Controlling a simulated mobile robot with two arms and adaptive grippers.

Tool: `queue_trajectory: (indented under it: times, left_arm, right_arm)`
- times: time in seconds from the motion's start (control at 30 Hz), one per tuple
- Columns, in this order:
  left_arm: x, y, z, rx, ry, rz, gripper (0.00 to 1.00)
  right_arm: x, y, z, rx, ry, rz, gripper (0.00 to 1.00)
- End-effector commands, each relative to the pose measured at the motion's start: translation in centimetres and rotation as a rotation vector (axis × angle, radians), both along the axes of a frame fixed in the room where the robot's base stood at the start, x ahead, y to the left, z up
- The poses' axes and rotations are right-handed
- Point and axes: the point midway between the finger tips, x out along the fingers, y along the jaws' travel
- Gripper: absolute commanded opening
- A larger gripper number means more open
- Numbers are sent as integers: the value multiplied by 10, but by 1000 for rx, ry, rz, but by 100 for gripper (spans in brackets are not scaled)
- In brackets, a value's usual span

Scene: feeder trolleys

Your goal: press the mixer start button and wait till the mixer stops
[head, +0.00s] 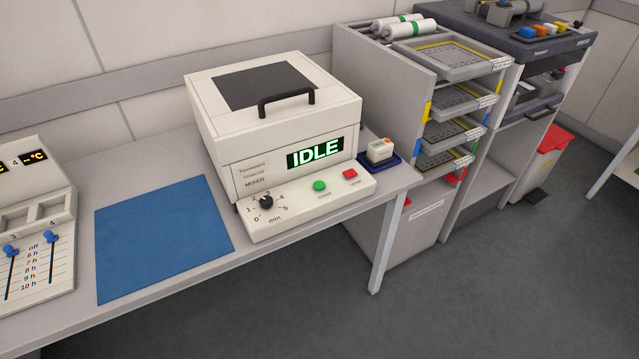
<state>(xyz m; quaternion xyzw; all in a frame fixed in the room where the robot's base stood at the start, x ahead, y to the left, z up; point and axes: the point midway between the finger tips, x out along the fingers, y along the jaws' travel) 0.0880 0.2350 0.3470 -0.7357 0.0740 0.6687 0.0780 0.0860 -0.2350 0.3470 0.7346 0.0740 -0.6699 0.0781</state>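The mixer (232,136) is a cream box with a closed lid and a black handle, standing on the grey bench. Its display (315,153) reads IDLE in green. A round green start button (320,186) is on the sloped front panel, with a red button (350,174) to its right. A black dial (266,202) marked in minutes is to the left of the green button; its exact setting is hard to read. Neither of my grippers is in view.
A blue mat (163,237) lies on the bench left of the mixer. A device with blue sliders (52,237) stands at the far left. A small white and orange item (380,150) sits in a blue tray beside the mixer. A tray rack (385,90) stands to the right.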

Motion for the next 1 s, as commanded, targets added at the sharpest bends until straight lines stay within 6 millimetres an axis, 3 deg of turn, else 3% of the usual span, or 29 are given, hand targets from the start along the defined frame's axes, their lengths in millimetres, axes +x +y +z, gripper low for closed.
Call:
queue_trajectory:
  times: [0.07,0.6,1.0]
  left_arm:
    - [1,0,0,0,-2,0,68]
    - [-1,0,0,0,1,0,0]
    - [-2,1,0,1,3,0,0]
  right_arm:
    - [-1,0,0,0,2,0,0]
    - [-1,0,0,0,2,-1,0]
    - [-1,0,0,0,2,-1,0]
